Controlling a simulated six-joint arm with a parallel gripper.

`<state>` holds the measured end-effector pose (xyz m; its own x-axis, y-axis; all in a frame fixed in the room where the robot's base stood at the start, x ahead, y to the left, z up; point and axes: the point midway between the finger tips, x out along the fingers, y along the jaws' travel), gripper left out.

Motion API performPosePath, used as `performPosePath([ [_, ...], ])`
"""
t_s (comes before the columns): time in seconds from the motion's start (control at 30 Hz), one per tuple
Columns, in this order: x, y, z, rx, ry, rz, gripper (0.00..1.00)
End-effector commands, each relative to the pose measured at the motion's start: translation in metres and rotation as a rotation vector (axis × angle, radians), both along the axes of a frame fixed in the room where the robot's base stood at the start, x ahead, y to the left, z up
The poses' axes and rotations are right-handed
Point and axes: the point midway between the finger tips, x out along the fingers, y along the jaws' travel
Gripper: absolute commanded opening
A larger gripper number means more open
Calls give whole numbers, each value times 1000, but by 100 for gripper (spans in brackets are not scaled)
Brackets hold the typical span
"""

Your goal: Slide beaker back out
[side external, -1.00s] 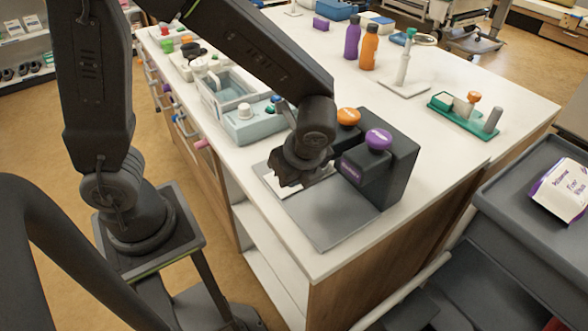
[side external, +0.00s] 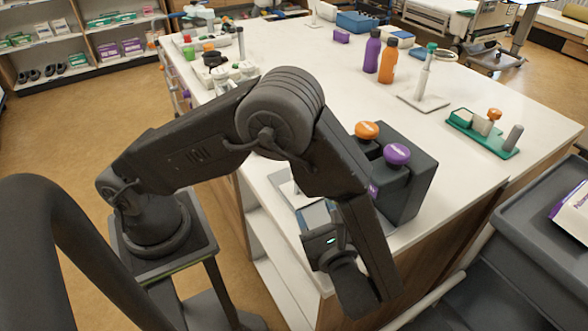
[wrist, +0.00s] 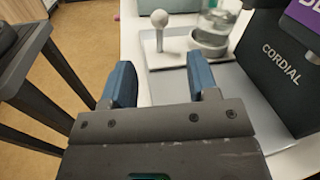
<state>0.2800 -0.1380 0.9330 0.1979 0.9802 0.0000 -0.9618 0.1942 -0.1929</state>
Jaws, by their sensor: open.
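In the wrist view a clear beaker (wrist: 216,20) stands beyond my fingers, at the top right of centre. In the side view my gripper (side external: 318,216) is low at the counter's near edge, in front of the dispenser (side external: 410,185); the beaker is hidden there by my arm.
A white plate with a ball-topped post (wrist: 160,28) stands left of the beaker. The dispenser has an orange knob (side external: 367,130) and a purple knob (side external: 397,153). Purple (side external: 372,52) and orange bottles (side external: 388,64) and a green rack (side external: 482,136) stand farther back. Much of the counter's middle is clear.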

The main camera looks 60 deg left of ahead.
Motion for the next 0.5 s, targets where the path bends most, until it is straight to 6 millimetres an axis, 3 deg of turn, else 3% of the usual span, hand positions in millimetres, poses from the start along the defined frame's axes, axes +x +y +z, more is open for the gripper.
performPosePath([
  [0.17, 4, 20, 0, 5, -2, 4, 54],
  [0.5, 17, 88, 0, 2, 2, 6, 54],
])
